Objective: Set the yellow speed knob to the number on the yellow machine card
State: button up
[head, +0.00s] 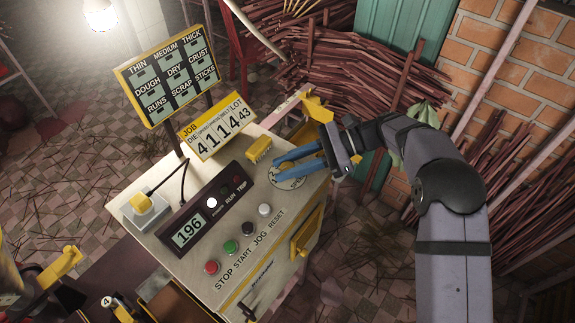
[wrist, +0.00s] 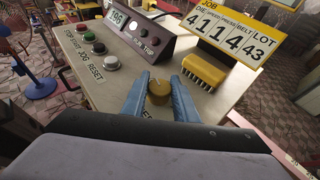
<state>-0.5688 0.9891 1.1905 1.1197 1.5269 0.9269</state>
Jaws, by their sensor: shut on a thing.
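The yellow knob (wrist: 159,90) sits on the machine's top panel, on a round white dial that shows in the head view (head: 287,178). My gripper (wrist: 161,94) is shut on the knob, one blue finger on each side; it also shows in the head view (head: 297,166). The fingers hide most of the dial's marks, so I cannot tell the knob's setting. The yellow-framed job card (head: 217,128) stands behind the panel and reads 4 1 1 4 and 43 under small headings; it also shows in the wrist view (wrist: 228,32).
A display box (head: 188,231) reads 196, with one lamp lit white. Red, green, black and white buttons (head: 231,246) line the front. A yellow ribbed block (head: 258,149) stands close beside the knob. A label board (head: 170,75) rises behind. Stick bundles lie beyond.

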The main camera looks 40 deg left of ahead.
jog(key=shift+r, duration=0.1)
jog(key=o, duration=1.1)
jog(key=shift+c, duration=0.2)
jog(key=shift+w+d, duration=0.1)
jog(key=shift+w+d+b, duration=0.2)
jog(key=shift+w+b, duration=0.05)
jog(key=shift+b, duration=0.05)
jog(key=shift+b+v, duration=1.25)
jog(key=shift+v, duration=1.95)
jog(key=shift+r, duration=0.15)
